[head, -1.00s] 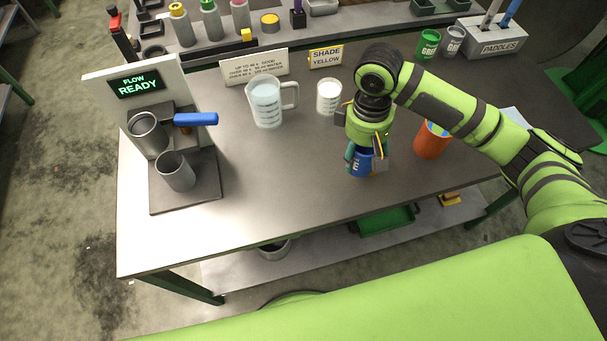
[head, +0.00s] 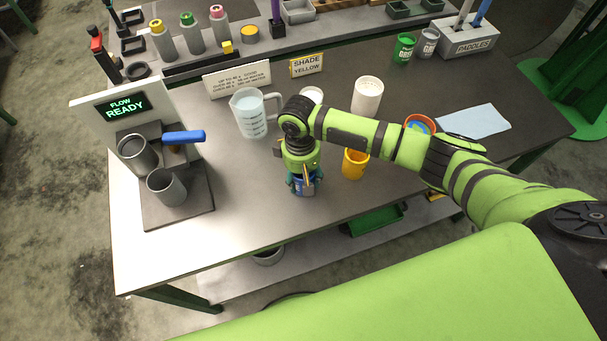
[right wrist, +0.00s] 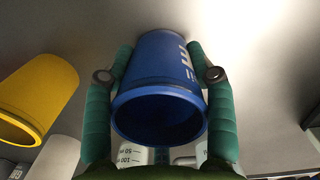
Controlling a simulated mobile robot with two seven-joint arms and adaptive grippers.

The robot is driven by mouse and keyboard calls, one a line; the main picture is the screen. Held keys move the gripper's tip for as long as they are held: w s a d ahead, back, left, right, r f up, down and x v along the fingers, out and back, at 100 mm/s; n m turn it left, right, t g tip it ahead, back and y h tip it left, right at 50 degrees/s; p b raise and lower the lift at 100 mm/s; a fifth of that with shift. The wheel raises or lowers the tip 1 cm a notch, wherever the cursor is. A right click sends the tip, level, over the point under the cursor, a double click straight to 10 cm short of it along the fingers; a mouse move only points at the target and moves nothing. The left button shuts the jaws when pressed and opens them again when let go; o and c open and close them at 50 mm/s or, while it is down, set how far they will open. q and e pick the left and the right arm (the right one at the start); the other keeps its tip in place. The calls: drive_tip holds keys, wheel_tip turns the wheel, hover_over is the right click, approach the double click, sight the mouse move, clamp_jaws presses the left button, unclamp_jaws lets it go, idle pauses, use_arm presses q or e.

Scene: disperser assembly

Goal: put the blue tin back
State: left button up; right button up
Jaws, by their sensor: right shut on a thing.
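The blue tin (head: 304,187) with white lettering is in my right gripper (head: 302,180), over the middle of the table near its front edge. In the right wrist view the blue tin (right wrist: 160,60) sits between the two green fingers, its open mouth toward the camera, and the fingers (right wrist: 160,75) press on its sides. I cannot tell whether its base touches the table. My left gripper is not in view. A green tin (head: 404,47) and a grey tin (head: 427,43) stand at the back right.
A yellow cup (head: 354,165) stands just right of the blue tin. Behind are a measuring jug (head: 250,113) and a white container (head: 367,96). An orange cup (head: 420,121) is partly behind my arm. A cloth (head: 474,122) lies at right.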

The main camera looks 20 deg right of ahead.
drive_tip(key=o, duration=1.4)
drive_tip(key=shift+f, duration=0.15)
drive_tip(key=shift+c, duration=0.2)
wheel_tip(320, 180, up, 12)
drive_tip(key=w+b, duration=0.1)
drive_tip(key=b, duration=0.1)
drive_tip(key=shift+a, duration=0.15)
